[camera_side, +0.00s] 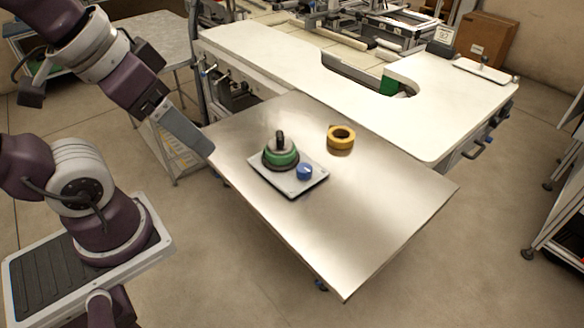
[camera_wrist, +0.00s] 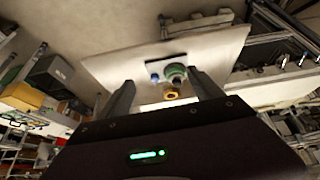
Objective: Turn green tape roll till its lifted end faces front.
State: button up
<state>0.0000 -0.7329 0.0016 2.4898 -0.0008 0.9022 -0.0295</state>
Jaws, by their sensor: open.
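The green tape roll (camera_side: 281,158) sits on a pale flat base plate (camera_side: 318,182) on the metal table. A dark upright piece (camera_side: 280,138) stands over its middle. Its lifted end is too small to tell. A blue knob (camera_side: 304,171) is on the same plate. The roll (camera_wrist: 175,71) and knob (camera_wrist: 154,77) also show in the wrist view. My gripper (camera_side: 206,148) is left of the roll, above the table's left edge and apart from it. In the wrist view my gripper (camera_wrist: 160,78) has its two fingers wide apart with nothing held.
A yellow tape roll (camera_side: 341,131) lies on the metal table (camera_side: 370,215) behind and right of the plate. A white workbench (camera_side: 440,115) adjoins the table's far side. The table's front and right are clear.

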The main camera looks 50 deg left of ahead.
jog(key=w+n+g, duration=0.2)
jog(key=w+n, duration=0.1)
jog(key=w, duration=0.3)
jog(key=n+g, duration=0.4)
jog(key=n, duration=0.4)
send_over(280, 134)
notch_tip(280, 134, down, 7)
jog(key=shift+r, duration=0.2)
notch_tip(280, 134, down, 7)
jog(key=shift+c, duration=0.4)
